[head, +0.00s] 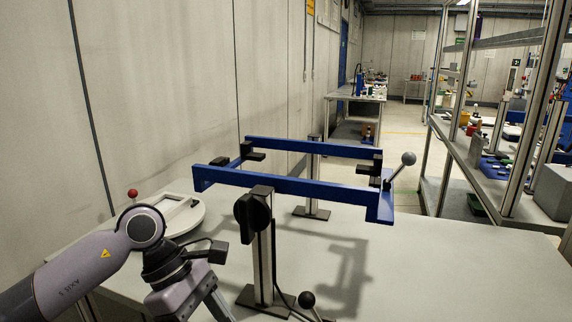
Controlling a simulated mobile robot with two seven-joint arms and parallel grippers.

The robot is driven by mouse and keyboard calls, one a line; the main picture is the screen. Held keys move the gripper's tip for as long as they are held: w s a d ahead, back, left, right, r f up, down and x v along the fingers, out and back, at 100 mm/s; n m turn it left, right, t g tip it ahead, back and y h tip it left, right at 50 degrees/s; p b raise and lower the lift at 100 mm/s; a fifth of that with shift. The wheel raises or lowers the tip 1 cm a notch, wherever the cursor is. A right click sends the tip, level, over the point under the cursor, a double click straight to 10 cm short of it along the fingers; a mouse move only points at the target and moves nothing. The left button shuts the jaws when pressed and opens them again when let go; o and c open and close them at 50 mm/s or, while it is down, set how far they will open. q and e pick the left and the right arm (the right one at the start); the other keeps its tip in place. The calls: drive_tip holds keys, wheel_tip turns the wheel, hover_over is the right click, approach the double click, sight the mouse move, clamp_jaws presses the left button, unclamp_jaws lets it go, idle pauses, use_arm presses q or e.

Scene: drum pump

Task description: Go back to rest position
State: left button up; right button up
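My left arm comes in from the lower left, and my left gripper (203,296) is at the bottom edge, left of the stand. The gripper points downward, and its fingertips are cut off, so I cannot tell whether it is open or shut. A blue rectangular frame (290,186) is held above the grey table on metal posts. A black knob (252,213) is on the near post. A lever with a grey ball (408,159) is at the frame's right end.
A whitish round part (190,217) with a rectangular recess lies behind my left arm, near a red ball knob (132,193). A black ball knob (306,299) is low in front. The grey table (450,265) is clear on the right. Shelving (480,180) stands beyond it.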

use_arm(q)
drive_tip(key=s+d+r+n+t+h, duration=0.1)
drive_tip(key=s+d+r+n+h, duration=0.15)
drive_tip(key=d+n+h, duration=0.4)
drive_tip(key=s+d+r+n+h, duration=0.2)
drive_tip(key=s+d+n+h, duration=0.1)
drive_tip(key=d+n+h, duration=0.4)
drive_tip(key=w+a+f+n+t+y, duration=0.2)
drive_tip(key=a+f+n+t+y, duration=0.25)
drive_tip(key=n, duration=0.55)
drive_tip(key=w+a+f+n+t+y+p, duration=0.1)
drive_tip(key=a+f+n+t+y, duration=0.15)
drive_tip(key=a+n+t, duration=0.45)
drive_tip(key=w+a+f+n+t+y, duration=0.25)
drive_tip(key=f+n+t, duration=0.35)
drive_tip(key=n, duration=0.7)
drive_tip(key=s+a+f+n+g+y, duration=0.3)
drive_tip(key=s+a+f+n, duration=0.1)
drive_tip(key=s+f, duration=0.3)
drive_tip(key=s+a+f+n+g+y, duration=0.3)
drive_tip(key=s+a+f+n+y, duration=0.1)
drive_tip(key=s+f+n, duration=0.3)
wheel_tip(320, 180, down, 2)
drive_tip(key=shift+s+a+f+p, duration=0.15)
drive_tip(key=shift+a+p, duration=0.1)
drive_tip(key=shift+p, duration=0.05)
